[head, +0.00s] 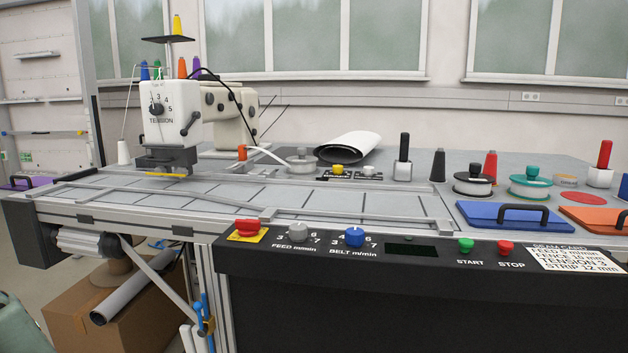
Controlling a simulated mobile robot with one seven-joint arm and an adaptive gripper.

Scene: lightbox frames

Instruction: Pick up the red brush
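The thing that best fits the red brush (603,165) stands upright at the far right of the table in the head view. It has a red upright handle on a pale, block-like base. A similar one with a black handle (403,158) stands nearer the middle. A red cone (490,165) stands between them, beside a dark cone (437,166). My gripper is not in view.
A blue board with a black handle (490,217) and an orange one (600,221) lie in front at right. Lidded round tins (530,187) stand behind them. A control panel (400,260) runs along the front edge. A sewing machine (172,115) stands at left.

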